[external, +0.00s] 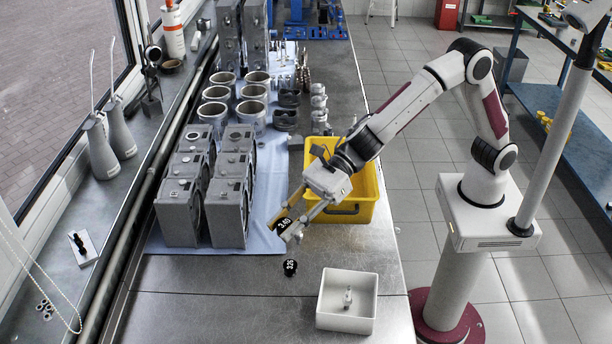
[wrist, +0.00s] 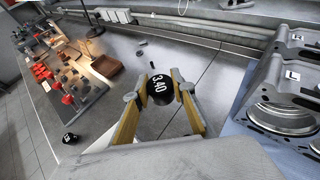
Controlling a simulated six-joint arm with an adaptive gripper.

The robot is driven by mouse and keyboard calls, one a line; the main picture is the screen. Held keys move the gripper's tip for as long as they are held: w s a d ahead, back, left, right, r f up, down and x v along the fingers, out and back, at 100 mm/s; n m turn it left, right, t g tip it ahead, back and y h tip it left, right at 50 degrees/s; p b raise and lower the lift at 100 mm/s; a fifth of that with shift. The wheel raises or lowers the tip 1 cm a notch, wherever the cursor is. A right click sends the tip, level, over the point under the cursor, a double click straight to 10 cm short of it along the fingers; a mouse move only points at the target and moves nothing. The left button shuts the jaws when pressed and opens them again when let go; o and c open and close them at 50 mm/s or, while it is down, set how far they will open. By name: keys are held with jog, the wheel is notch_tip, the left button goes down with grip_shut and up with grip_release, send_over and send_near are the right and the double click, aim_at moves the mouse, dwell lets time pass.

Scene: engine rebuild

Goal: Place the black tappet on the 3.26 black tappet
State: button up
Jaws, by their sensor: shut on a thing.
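My gripper (external: 287,227) is shut on a round black tappet (external: 282,224) with the white marking 3.40, held above the bench. In the wrist view the same tappet (wrist: 160,90) sits between the two fingertips of my gripper (wrist: 159,97), its marked face toward the camera. A second black tappet (external: 290,267), whose marking looks like 326, stands on the bench below and slightly right of my gripper in the external view. A small black tappet also shows at the lower left of the wrist view (wrist: 70,138). The two tappets are apart.
A white open box (external: 347,323) with a small part inside stands to the right of the bench tappet. A yellow bin (external: 350,213) stands behind my gripper. Grey engine blocks (external: 228,212) stand on a blue mat to the left. Bare metal bench surrounds the lower tappet.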

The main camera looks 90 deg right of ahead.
jog(key=d+f+m+t+h, duration=0.1)
jog(key=d+f, duration=0.4)
jog(key=f, duration=0.1)
jog(key=shift+s+f, duration=0.25)
jog(key=shift+f, duration=0.05)
dwell(0.6)
send_over(290, 265)
jog(key=shift+f, duration=3.15)
jog(key=shift+d+f, duration=0.1)
jog(key=shift+f, duration=1.75)
jog(key=shift+f, duration=0.2)
